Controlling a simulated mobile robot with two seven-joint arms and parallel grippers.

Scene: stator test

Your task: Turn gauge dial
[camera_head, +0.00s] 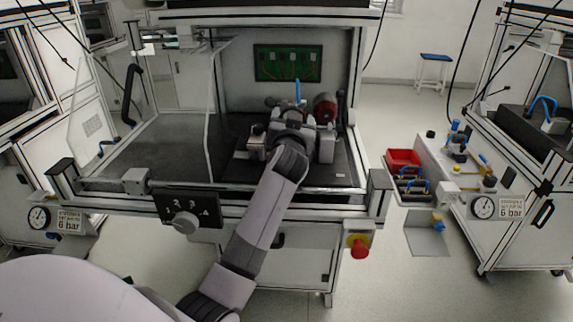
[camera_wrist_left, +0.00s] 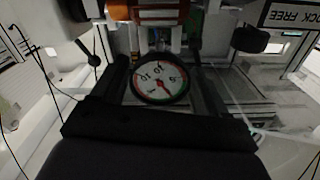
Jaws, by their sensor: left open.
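A round gauge dial (camera_wrist_left: 160,80) with a white face, dark rim, numerals and a red needle shows in the left wrist view. It lies between the two dark fingers of my left gripper (camera_wrist_left: 158,68). The fingers are open; I cannot tell whether either touches the rim. In the head view my left gripper (camera_head: 291,118) is inside the middle test station, at the fixture, and my arm hides much of that area. The gauge's face cannot be seen there. My right gripper is in neither view.
A black panel with a grey rotary knob (camera_head: 184,222) and a red stop button (camera_head: 359,246) are on the station's front. A red cylinder (camera_head: 325,107) stands beside the fixture. Clear panels flank the bay. Other gauges (camera_head: 483,208) sit on neighbouring stations; a red bin (camera_head: 403,160) is at right.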

